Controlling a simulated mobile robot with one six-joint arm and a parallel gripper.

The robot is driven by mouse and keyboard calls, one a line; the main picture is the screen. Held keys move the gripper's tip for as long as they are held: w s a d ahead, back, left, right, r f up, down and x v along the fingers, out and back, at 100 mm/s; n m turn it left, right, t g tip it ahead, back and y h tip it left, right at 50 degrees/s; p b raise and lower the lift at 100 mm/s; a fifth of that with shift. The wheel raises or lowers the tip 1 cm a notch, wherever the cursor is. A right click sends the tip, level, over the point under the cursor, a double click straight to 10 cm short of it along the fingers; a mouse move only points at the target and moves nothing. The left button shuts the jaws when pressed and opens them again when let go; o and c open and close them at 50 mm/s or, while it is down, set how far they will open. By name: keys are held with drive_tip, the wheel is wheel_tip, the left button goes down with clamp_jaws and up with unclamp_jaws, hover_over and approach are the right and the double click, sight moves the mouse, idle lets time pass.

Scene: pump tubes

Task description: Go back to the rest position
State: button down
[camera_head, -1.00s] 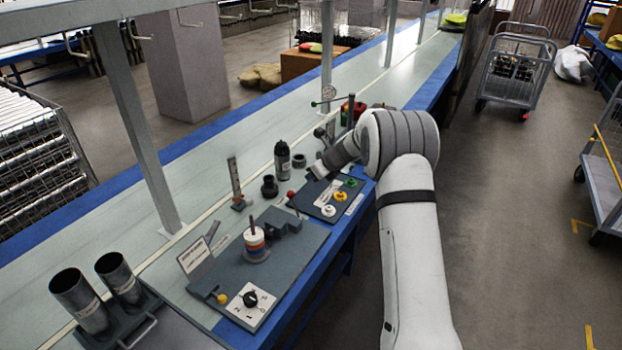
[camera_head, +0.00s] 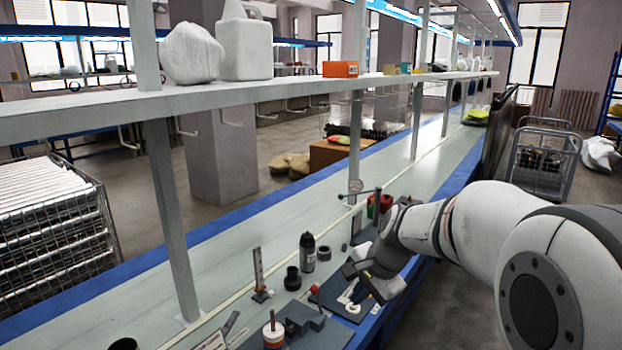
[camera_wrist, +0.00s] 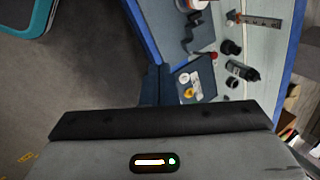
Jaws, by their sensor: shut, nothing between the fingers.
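My gripper (camera_head: 369,280) is at the end of my arm, above the blue-edged bench and just over the dark panel with round buttons (camera_head: 345,298). Its fingers look shut, with nothing held. In the wrist view the gripper body fills the bottom, and the button panel (camera_wrist: 195,80) lies beyond it, with white and yellow buttons showing. In the head view my arm reaches in from the right and hides part of the panel and the bench edge.
A black bottle (camera_head: 308,253), a dark ring (camera_head: 324,254) and a dark flanged part (camera_head: 292,279) stand on the bench (camera_head: 225,265) left of my gripper. A shelf (camera_head: 290,92) runs above. A wire cart (camera_head: 543,165) stands at the far right. Floor beside the bench (camera_wrist: 90,85) is clear.

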drive_tip(key=s+d+n+h, duration=0.1)
drive_tip(key=s+n, duration=0.4)
drive_tip(key=s, duration=0.5)
drive_tip(key=s+d+f+n+g+h, duration=0.1)
drive_tip(key=s+d+n, duration=0.3)
drive_tip(key=s, duration=0.7)
drive_tip(key=shift+s+n+h, duration=0.15)
drive_tip(key=shift+n+h, duration=0.45)
drive_tip(key=shift+n, duration=0.3)
drive_tip(key=shift+a, duration=0.1)
